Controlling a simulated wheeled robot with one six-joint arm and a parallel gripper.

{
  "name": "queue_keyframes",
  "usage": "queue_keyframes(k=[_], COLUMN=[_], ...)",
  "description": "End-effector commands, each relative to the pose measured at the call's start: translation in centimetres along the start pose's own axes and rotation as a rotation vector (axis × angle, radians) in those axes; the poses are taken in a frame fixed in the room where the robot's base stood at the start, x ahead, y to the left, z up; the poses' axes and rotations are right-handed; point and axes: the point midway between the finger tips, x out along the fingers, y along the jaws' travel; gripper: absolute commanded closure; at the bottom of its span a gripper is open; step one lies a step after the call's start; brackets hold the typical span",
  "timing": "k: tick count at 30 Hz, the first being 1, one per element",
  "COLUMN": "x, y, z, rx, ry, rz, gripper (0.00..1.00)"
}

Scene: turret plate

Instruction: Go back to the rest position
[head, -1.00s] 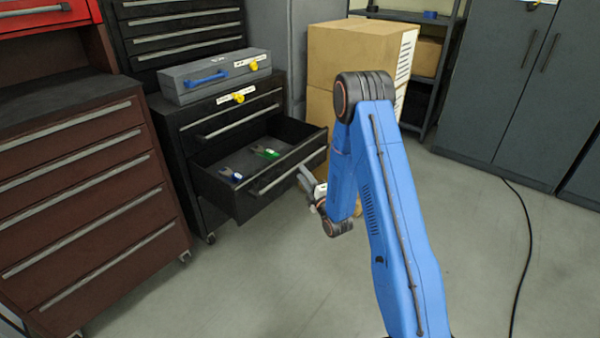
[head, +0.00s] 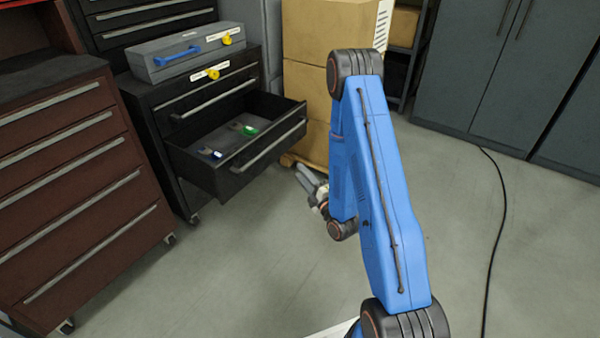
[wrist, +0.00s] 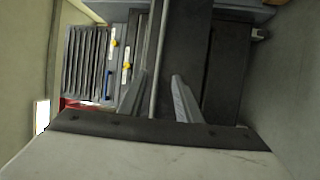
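My gripper (head: 308,174) is in the head view, below and right of the open drawer's front, at the end of my blue arm. In the wrist view its two fingers (wrist: 160,76) stand apart with nothing between them, so it is open and empty. The black drawer (head: 249,166) is pulled out of the dark cabinet. Inside it lie a tool with a blue part (head: 211,154) and one with a green part (head: 249,130). There is a visible gap between my gripper and the drawer in the head view.
A grey toolbox (head: 190,60) with a blue handle sits on the cabinet. A brown drawer cabinet (head: 70,190) stands at left. Cardboard boxes (head: 325,40) are stacked behind my arm. Grey lockers (head: 480,70) stand at right. A black cable (head: 500,220) lies on otherwise clear floor.

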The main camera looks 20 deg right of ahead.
Motion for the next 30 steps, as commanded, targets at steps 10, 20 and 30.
queue_keyframes(k=[10, 20, 30], x=[0.0, 2.2, 4.4], y=[0.0, 1.8, 5.5], z=[0.0, -0.2, -0.3], rx=[0.0, 0.049, 0.174], ry=[0.0, -0.001, -0.064], rz=[0.0, -0.087, -0.271], gripper=[0.69, 0.69, 0.69])
